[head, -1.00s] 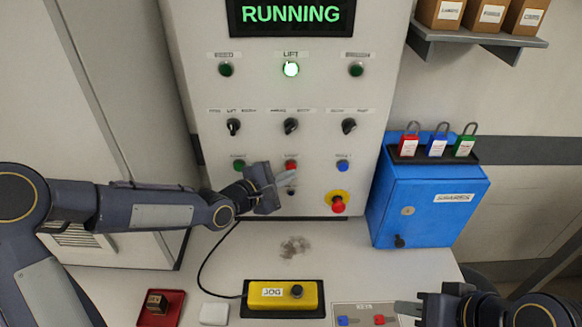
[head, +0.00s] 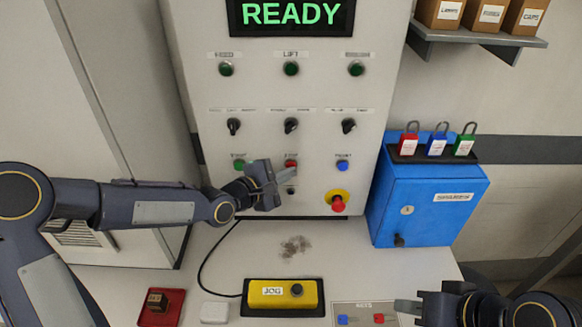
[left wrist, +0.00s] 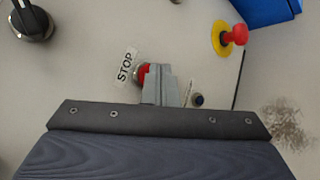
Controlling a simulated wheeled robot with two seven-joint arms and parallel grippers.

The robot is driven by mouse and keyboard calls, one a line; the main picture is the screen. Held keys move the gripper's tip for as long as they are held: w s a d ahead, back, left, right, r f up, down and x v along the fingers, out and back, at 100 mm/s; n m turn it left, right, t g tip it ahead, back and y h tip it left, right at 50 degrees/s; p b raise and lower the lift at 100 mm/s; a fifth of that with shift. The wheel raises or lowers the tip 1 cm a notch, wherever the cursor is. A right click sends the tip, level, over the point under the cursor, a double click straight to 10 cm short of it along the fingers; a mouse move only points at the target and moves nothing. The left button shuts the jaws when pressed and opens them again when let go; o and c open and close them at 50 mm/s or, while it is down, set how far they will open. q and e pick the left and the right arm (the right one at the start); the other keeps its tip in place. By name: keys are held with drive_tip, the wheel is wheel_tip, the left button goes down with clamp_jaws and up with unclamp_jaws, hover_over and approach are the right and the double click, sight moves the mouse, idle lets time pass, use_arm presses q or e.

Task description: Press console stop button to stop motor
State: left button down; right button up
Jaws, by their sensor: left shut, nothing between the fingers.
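The red stop button (head: 291,163) is on the console panel (head: 210,130), under a small label that reads STOP in the left wrist view. My left gripper (head: 284,177) is shut and empty, its fingertips at the button. In the left wrist view, the closed fingers (left wrist: 158,85) cover part of the red button (left wrist: 143,75); I cannot tell whether they touch it. The display (head: 291,15) reads READY in green, and the lift lamp (head: 291,69) is dark. My right gripper (head: 408,307) is at the lower right, away from the console, with its fingers partly in view.
A green button (head: 239,164) and a blue button (head: 343,166) flank the stop button. A red emergency knob (head: 338,203) on yellow sits lower right. A yellow jog box (head: 283,294), a red tray (head: 160,320) and a key plate (head: 365,309) lie on the desk. A blue lock box (head: 430,205) stands right.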

idle(0.5)
use_arm(q)
drive_tip(key=shift+s, duration=0.7)
drive_tip(key=shift+s, duration=0.1)
drive_tip(key=s, duration=0.5)
drive_tip(key=shift+b, duration=0.4)
drive_tip(key=shift+a, duration=0.1)
